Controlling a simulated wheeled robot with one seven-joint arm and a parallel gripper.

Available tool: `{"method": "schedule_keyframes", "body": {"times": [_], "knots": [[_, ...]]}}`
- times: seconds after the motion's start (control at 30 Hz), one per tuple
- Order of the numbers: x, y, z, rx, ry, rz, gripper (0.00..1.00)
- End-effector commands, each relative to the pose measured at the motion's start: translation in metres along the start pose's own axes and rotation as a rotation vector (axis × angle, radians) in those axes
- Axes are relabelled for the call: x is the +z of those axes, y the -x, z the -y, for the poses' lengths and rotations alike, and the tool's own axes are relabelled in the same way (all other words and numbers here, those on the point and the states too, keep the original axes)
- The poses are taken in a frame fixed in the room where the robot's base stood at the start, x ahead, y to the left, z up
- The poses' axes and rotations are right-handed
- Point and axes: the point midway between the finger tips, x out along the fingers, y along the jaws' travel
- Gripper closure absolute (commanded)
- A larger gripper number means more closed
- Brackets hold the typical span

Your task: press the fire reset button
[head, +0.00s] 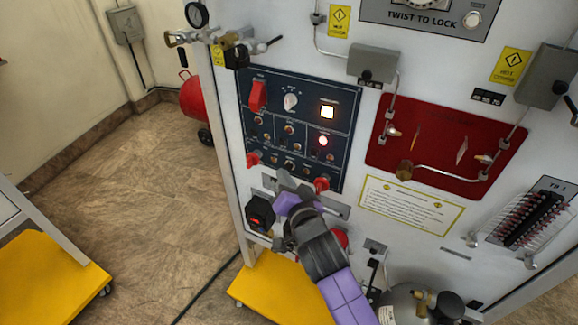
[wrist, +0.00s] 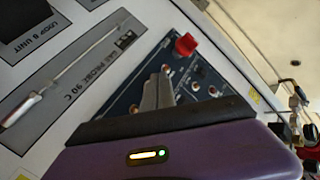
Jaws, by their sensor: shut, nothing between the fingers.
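The dark blue control panel (head: 345,100) is on the white trainer face. The labels are too small to read, so I cannot tell which is the fire reset button. My gripper (head: 284,180) is shut and empty at the panel's lower edge. In the wrist view its fingers (wrist: 158,90) point at the blue panel (wrist: 124,98) and hide part of it. I cannot tell whether they touch it.
Red covers (head: 253,159) (head: 321,185) sit low on the panel; one red cover (wrist: 186,44) shows in the wrist view. A probe (wrist: 22,110) lies along the grey plate. A red plate with tubing (head: 430,125) is right.

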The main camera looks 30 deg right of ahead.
Motion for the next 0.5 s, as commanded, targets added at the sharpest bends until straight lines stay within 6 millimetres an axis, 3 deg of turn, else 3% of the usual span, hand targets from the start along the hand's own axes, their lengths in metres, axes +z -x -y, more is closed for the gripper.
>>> {"method": "schedule_keyframes", "body": {"times": [0.5], "knots": [[-0.0047,-0.0061,-0.0042,0.0,0.0,0.0,1.0]]}}
